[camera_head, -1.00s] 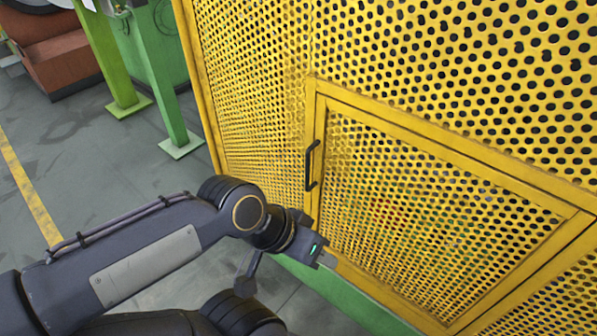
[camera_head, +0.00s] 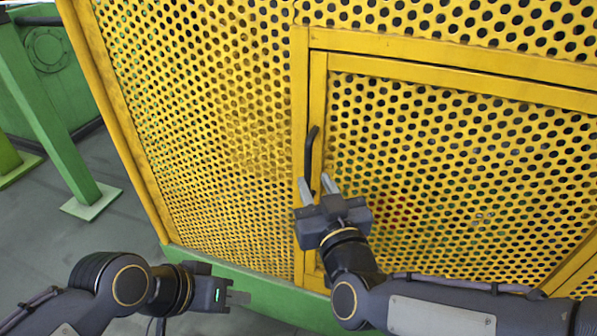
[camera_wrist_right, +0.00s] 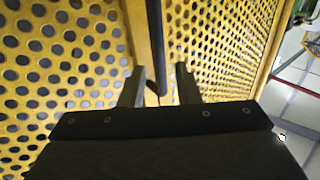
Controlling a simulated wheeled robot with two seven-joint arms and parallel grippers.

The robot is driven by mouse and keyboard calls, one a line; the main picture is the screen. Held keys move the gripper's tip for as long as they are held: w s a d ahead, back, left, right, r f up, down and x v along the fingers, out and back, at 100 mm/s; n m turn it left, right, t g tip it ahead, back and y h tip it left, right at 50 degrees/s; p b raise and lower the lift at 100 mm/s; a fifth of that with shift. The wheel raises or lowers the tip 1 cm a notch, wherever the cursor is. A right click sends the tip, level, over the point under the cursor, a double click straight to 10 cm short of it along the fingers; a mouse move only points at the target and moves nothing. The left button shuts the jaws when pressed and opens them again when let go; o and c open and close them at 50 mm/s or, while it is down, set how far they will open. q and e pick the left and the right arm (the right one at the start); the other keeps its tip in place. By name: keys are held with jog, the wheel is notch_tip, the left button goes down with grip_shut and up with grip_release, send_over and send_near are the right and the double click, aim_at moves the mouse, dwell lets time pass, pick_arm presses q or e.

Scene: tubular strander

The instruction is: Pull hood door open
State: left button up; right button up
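The hood door (camera_head: 440,170) is a yellow perforated panel in a yellow frame, and it looks closed. Its black bar handle (camera_head: 310,155) stands upright along the door's left edge. My right gripper (camera_head: 316,186) is open at the lower part of the handle. In the right wrist view the handle (camera_wrist_right: 157,50) comes down between the two spread fingers (camera_wrist_right: 160,88), with a gap on each side. Whether a finger touches it is unclear. My left gripper (camera_head: 238,298) is low and left of the door, away from the handle; its finger gap is not clear.
The yellow perforated hood wall (camera_head: 200,110) continues left of the door. A green base rail (camera_head: 260,300) runs beneath it. A green post (camera_head: 50,120) stands at the left, with open grey floor (camera_head: 110,220) between.

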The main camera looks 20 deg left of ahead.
aim_at(309, 170)
jog(key=x, duration=0.5)
jog(key=shift+w+a+b, duration=0.15)
jog(key=shift+w+b, duration=0.15)
jog(key=shift+b, duration=0.05)
grip_shut()
